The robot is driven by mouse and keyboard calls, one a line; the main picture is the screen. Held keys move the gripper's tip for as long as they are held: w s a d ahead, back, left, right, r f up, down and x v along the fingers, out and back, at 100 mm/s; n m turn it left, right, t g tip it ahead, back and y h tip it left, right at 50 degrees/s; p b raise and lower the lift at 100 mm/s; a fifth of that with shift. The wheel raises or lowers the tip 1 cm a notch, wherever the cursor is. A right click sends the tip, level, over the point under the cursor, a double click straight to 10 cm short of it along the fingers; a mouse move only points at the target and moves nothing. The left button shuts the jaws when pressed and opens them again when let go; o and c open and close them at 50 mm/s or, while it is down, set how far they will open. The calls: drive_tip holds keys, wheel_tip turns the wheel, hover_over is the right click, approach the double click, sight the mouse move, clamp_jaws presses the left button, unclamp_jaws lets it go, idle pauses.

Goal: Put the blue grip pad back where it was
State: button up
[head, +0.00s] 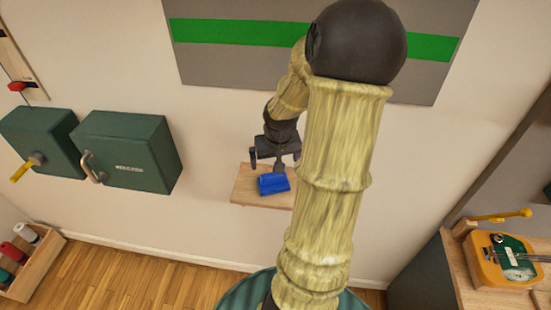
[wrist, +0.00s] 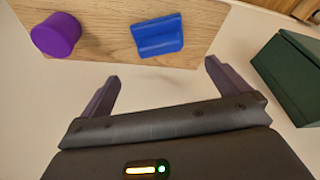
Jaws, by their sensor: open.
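The blue grip pad (head: 273,184) lies on a small wooden wall shelf (head: 246,194) in the head view. In the wrist view the blue grip pad (wrist: 158,36) sits on the wooden shelf (wrist: 112,44), with a raised ridge along it. My gripper (head: 275,155) is at the shelf, close to the pad. In the wrist view my gripper (wrist: 160,88) is open, its two fingers apart with nothing between them. The pad lies beyond the fingertips, apart from them.
A purple round piece (wrist: 56,34) stands on the shelf left of the pad. Green wall boxes (head: 128,150) hang to the left; a green box also shows in the wrist view (wrist: 290,75). A yellow device (head: 510,258) sits on the right bench. A spool crate (head: 35,265) stands lower left.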

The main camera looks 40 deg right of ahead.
drive_tip(key=s+a+r+n, duration=0.1)
drive_tip(key=s+a+n, duration=0.1)
drive_tip(key=a, duration=1)
drive_tip(key=s+a+r+n+y, duration=0.1)
drive_tip(key=s+a+n, duration=0.1)
drive_tip(key=a, duration=1)
drive_tip(key=shift+s+r+n, duration=0.2)
drive_tip(key=shift+s+n, duration=0.05)
drive_tip(key=shift+n, duration=0.45)
